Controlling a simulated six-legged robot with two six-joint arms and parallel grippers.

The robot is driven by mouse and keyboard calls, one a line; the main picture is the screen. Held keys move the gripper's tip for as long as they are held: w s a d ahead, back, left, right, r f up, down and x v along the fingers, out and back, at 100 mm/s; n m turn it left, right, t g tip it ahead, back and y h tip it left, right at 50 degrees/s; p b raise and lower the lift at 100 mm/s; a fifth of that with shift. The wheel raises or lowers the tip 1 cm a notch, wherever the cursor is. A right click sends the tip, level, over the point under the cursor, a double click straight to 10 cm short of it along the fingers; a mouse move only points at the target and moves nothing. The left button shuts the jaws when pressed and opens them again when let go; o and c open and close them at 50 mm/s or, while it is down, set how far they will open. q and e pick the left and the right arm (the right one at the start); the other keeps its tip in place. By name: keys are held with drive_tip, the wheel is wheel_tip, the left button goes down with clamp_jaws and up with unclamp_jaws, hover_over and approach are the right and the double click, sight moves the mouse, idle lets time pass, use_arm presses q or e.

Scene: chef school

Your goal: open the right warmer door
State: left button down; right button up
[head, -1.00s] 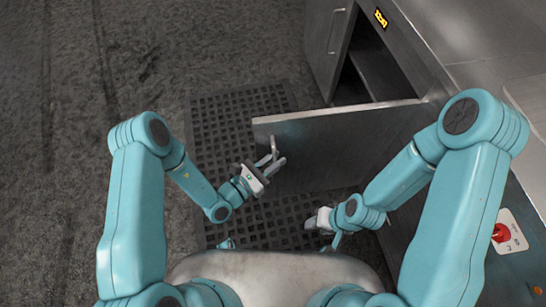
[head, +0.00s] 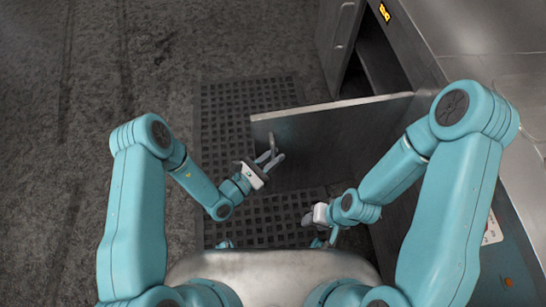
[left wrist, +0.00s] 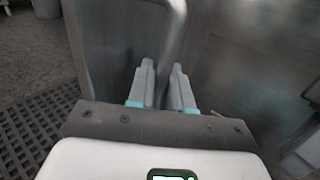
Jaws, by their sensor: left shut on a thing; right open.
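The right warmer door (head: 335,142) is a grey metal panel swung wide out from the steel cabinet in the head view. Its bar handle (head: 271,143) is near the free edge, and the handle also shows in the left wrist view (left wrist: 174,45). My left gripper (head: 272,160) is at the door's near face, shut on the handle. In the left wrist view the two fingers (left wrist: 160,85) reach to the bar. My right gripper (head: 308,217) is open and empty, low in front of the door and apart from it. Its fingertips are small and hard to see.
The other warmer door (head: 340,35) stands at the top, beside the dark cabinet opening (head: 378,62). An amber display (head: 384,12) is above it. The steel counter (head: 480,30) runs along the right. A perforated black mat (head: 225,110) lies on the floor; the left floor is clear.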

use_arm(q)
drive_tip(key=shift+w, duration=0.1)
drive_tip(key=c, duration=1.2)
unclamp_jaws()
drive_tip(key=shift+a, duration=0.1)
drive_tip(key=v, duration=1.6)
drive_tip(key=shift+s, duration=0.2)
